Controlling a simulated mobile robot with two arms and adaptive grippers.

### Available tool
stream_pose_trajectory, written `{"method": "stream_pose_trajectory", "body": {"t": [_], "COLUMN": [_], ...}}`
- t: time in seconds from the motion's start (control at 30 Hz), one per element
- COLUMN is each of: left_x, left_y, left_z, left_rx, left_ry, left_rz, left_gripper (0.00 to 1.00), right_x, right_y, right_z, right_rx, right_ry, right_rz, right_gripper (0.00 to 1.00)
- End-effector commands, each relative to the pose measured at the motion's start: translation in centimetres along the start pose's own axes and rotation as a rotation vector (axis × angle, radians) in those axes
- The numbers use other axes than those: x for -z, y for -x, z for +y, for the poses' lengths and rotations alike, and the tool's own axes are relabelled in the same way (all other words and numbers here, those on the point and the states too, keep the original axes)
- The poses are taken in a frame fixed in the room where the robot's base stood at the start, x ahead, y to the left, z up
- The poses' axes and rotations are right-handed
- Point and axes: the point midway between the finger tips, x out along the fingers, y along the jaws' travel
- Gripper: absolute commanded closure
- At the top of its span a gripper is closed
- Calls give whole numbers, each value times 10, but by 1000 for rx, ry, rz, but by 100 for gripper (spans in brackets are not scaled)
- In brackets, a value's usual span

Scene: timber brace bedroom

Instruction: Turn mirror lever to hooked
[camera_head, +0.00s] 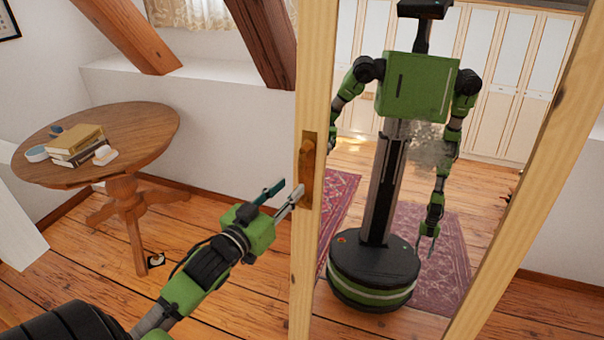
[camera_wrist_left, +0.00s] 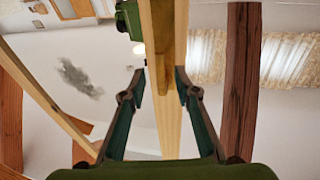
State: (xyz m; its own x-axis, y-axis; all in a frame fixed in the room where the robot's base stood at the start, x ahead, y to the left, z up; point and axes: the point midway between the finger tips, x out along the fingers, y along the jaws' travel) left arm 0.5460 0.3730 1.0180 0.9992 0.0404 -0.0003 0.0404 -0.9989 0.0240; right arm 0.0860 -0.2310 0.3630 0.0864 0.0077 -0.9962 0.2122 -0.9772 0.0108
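The mirror lever (camera_head: 307,158) is a small brown wooden piece, standing roughly upright on the left post of the mirror frame (camera_head: 315,60). My left gripper (camera_head: 284,190) is open, its fingertips close to the post just below and left of the lever. In the left wrist view the lever (camera_wrist_left: 163,45) runs up the pale post, and the open fingers (camera_wrist_left: 160,77) stand to either side of the post's line. Contact cannot be told. My right gripper shows only as a small reflection in the mirror glass (camera_head: 345,150).
A round wooden table (camera_head: 150,135) with stacked books (camera_head: 76,145) and small items stands at the left. Slanted timber braces (camera_head: 268,40) rise behind. A small dark object (camera_head: 156,260) lies on the floor by the table. The plank floor between table and mirror is otherwise clear.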

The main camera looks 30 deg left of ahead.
Motion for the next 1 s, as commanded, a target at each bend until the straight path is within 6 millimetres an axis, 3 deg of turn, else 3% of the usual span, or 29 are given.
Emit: {"method": "stream_pose_trajectory", "body": {"t": [0.2, 0.4, 0.87, 0.97, 1.0], "left_x": [2, 1, 0, 0, 0], "left_y": [-36, -59, -69, -69, -69], "left_z": [0, 0, 0, 0, 0], "left_rx": [1, 1, 0, 0, 0], "left_ry": [0, 0, -1, -1, -1], "left_rz": [1, 1, -1, -1, -1], "left_gripper": [71, 71, 71, 97, 100], "right_x": [1, 1, 3, 3, 3], "right_y": [7, 10, 11, 11, 11], "right_z": [4, 6, 6, 6, 6], "right_rx": [-4, -6, -6, -6, -6], "right_ry": [2, 3, 2, 2, 2], "right_rz": [0, 1, 3, 4, 4], "right_gripper": [60, 60, 60, 60, 60]}}
